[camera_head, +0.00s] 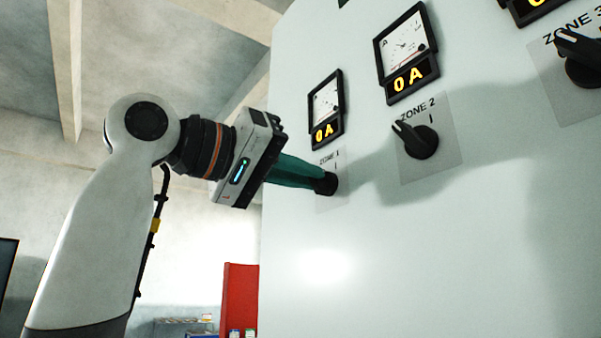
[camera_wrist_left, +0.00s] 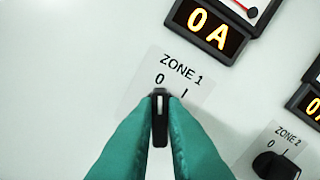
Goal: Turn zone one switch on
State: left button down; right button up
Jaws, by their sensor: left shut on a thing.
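The zone 1 switch is a black rotary knob (camera_head: 327,184) on the pale cabinet face, under the label ZONE 1. In the left wrist view the knob (camera_wrist_left: 160,103) has a white mark on its tip, pointing nearly straight up in the picture, close to the 0 and left of the I. My left gripper (camera_head: 318,181) has green fingers, which also show in the left wrist view (camera_wrist_left: 160,135). They are shut on the knob, one on each side. The fingers hide part of the knob. The meter above zone 1 (camera_head: 322,131) reads 0 A. My right gripper is out of view.
The zone 2 switch (camera_head: 420,142) and zone 3 switch (camera_head: 582,70) sit further right on the cabinet (camera_head: 430,260). The zone 2 meter display (camera_head: 411,79) also reads 0 A. A red panel (camera_head: 240,295) stands low behind the cabinet's left edge.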

pick_arm(q)
jog(key=shift+m, duration=0.3)
jog(key=shift+s+d+m+p, duration=0.1)
jog(key=shift+m+p, duration=1.4)
jog(key=shift+m, duration=1.35)
jog(key=shift+s+d+m+p, duration=0.1)
jog(key=shift+m+p, duration=1.35)
jog(key=shift+m, duration=1.4)
jog(key=c, duration=1.5)
grip_release()
jog(key=shift+s+a, duration=0.1)
jog(key=shift+a, duration=0.05)
